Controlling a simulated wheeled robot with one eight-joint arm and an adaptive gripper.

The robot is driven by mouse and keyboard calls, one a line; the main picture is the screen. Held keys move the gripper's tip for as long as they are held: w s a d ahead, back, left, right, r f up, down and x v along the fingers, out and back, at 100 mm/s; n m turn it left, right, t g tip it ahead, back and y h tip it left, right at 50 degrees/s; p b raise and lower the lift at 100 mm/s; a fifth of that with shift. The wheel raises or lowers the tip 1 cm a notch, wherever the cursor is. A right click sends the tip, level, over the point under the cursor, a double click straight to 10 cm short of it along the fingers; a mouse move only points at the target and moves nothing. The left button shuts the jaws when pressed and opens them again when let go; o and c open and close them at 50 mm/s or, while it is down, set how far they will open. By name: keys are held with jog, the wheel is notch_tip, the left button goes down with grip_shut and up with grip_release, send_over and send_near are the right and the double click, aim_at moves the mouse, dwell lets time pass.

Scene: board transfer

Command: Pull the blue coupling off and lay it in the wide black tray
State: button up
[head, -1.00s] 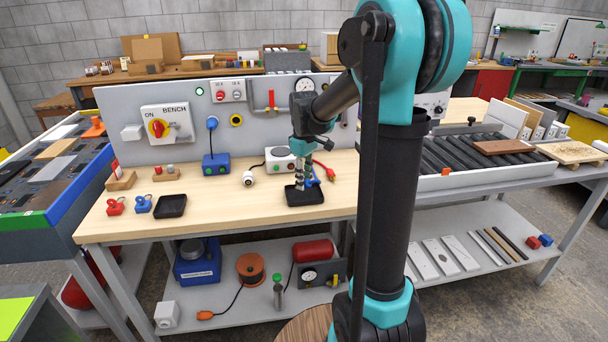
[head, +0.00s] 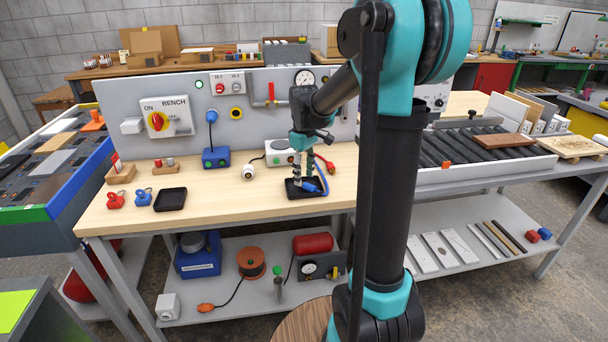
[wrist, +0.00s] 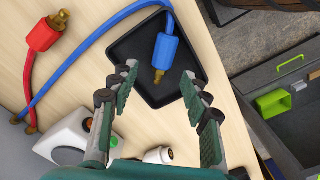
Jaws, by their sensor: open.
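The blue coupling (wrist: 165,50) lies in the wide black tray (wrist: 128,45) in the wrist view, its brass tip toward my gripper. Its blue hose (wrist: 95,38) runs out over the tray's edge to the left. In the head view the coupling (head: 312,185) shows small in the tray (head: 306,195). My gripper (wrist: 159,74) is open over the tray, one finger on each side of the coupling's tip, apart from it. It also shows in the head view (head: 302,177), pointing down. The red coupling (wrist: 43,34) lies on the bench left of the tray.
A white box (head: 280,152) and a blue box (head: 215,157) stand behind on the bench. A smaller black tray (head: 170,199) lies to the left, with red (head: 116,199) and blue (head: 143,197) pieces beside it. The bench between the trays is mostly clear.

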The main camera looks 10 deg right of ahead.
notch_tip(320, 180, up, 12)
dwell(0.5)
jog(key=shift+f, duration=0.1)
jog(key=s+d+f+m+t, duration=0.2)
jog(key=s+f+m, duration=0.2)
jog(key=s+f, duration=0.6)
jog(key=s+d+f+m+t, duration=0.2)
jog(key=s+f+m, duration=0.3)
jog(key=s+f, duration=0.6)
jog(key=shift+s+f, duration=0.3)
jog(key=shift+s, duration=0.2)
